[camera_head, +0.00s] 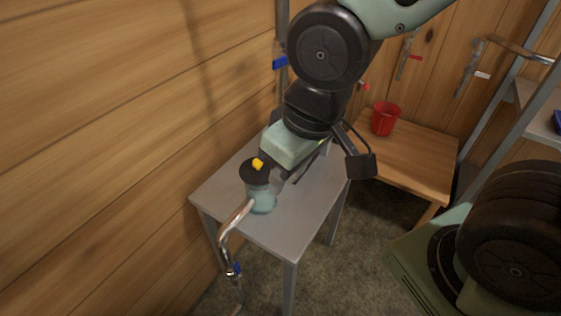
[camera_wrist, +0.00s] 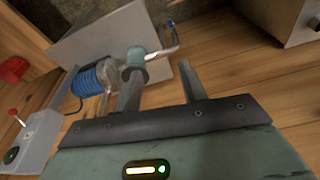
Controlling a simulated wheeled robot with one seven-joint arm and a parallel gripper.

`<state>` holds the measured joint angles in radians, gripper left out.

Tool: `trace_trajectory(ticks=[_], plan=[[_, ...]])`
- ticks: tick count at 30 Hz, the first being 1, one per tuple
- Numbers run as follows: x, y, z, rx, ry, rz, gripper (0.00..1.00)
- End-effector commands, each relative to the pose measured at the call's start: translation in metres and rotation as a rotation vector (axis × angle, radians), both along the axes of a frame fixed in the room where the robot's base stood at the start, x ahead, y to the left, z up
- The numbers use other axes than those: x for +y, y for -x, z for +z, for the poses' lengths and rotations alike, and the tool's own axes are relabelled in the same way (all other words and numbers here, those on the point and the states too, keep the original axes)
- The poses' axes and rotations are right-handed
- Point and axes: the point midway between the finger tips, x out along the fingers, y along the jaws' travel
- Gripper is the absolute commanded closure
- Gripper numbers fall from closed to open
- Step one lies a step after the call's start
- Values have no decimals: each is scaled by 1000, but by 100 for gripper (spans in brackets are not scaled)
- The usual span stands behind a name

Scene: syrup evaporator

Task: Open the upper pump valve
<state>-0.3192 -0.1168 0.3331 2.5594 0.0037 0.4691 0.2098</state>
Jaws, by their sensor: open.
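A blue valve handle (camera_head: 280,63) sits on the vertical pipe against the wooden wall, high in the head view and left of my arm. I do not see it in the wrist view. A second blue handle (camera_head: 236,268) is low on the bent metal pipe at the table's front; a blue handle (camera_wrist: 171,25) on the bent pipe also shows in the wrist view. The pump (camera_head: 262,200) stands on the grey table. My gripper (camera_wrist: 160,70) is open and empty above the table beside the pump, well below the upper handle.
The grey table (camera_head: 285,225) stands against the wall. A red bucket (camera_head: 385,119) is on a wooden table (camera_head: 420,160) to the right. A control box with a red lever (camera_wrist: 40,140) shows at left in the wrist view. Tools hang on the back wall.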

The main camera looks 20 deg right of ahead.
Motion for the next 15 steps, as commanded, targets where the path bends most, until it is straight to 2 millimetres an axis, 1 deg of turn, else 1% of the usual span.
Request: trace_trajectory(ticks=[8,9,11,12,13,15], plan=[[0,2,0,6,3,6,58],[0,2,0,6,3,6,64],[0,2,-1,9,6,9,80],[0,1,-3,18,14,17,92],[0,0,-6,29,23,25,100],[-2,-1,-15,68,61,63,100]])
